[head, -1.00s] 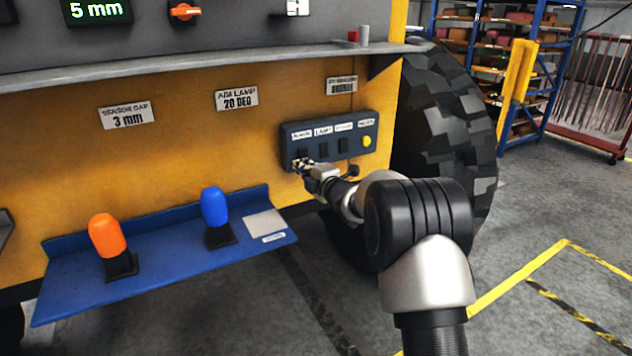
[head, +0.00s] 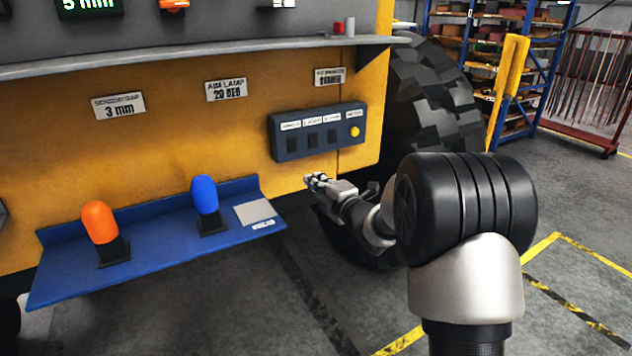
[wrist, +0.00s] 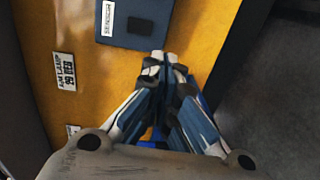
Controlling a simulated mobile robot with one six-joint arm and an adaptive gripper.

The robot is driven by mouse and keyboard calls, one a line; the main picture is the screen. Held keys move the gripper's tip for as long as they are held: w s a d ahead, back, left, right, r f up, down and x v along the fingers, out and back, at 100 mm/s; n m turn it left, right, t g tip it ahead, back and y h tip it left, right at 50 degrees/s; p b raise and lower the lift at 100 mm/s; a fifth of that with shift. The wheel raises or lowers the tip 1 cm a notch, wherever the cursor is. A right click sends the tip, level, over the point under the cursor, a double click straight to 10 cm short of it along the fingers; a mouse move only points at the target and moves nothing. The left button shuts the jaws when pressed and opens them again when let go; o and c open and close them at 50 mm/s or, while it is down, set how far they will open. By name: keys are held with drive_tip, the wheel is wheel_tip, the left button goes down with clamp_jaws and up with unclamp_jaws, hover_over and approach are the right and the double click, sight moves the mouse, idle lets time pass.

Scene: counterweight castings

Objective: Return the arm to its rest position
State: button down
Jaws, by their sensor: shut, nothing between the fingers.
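My gripper (head: 314,179) is in the middle of the head view, below the switch box and in front of the yellow panel. Its fingers are together with nothing between them. My arm reaches in from the lower right, partly bent. In the wrist view the closed fingers (wrist: 166,57) point toward the panel, and their tips overlap the edge of the switch box in the picture.
The dark blue switch box (head: 318,132) has several switches and a yellow button. A blue shelf (head: 150,250) holds an orange-capped piece (head: 100,222) and a blue-capped piece (head: 205,196). A large tyre (head: 440,95) stands behind my arm.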

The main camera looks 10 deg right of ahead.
drive_tip(key=s+d+r+m+g+h, duration=0.2)
drive_tip(key=s+r+m+h, duration=0.1)
drive_tip(key=s+m, duration=0.3)
drive_tip(key=s+d+r+m+g+h, duration=0.25)
drive_tip(key=s+m, duration=0.25)
drive_tip(key=s, duration=0.4)
drive_tip(key=s+a+f+m+g, duration=0.1)
drive_tip(key=s+f+m+g, duration=0.1)
drive_tip(key=s, duration=0.9)
drive_tip(key=s+a+f+m+g, duration=0.2)
drive_tip(key=s+m, duration=0.3)
drive_tip(key=s, duration=0.6)
drive_tip(key=s+a+f+m+g, duration=0.2)
drive_tip(key=s+f+m+g, duration=0.1)
drive_tip(key=s, duration=0.8)
drive_tip(key=shift+s+a+m, duration=0.15)
drive_tip(key=shift+m, duration=0.15)
drive_tip(key=c, duration=2.4)
unclamp_jaws()
drive_tip(key=shift+g, duration=0.25)
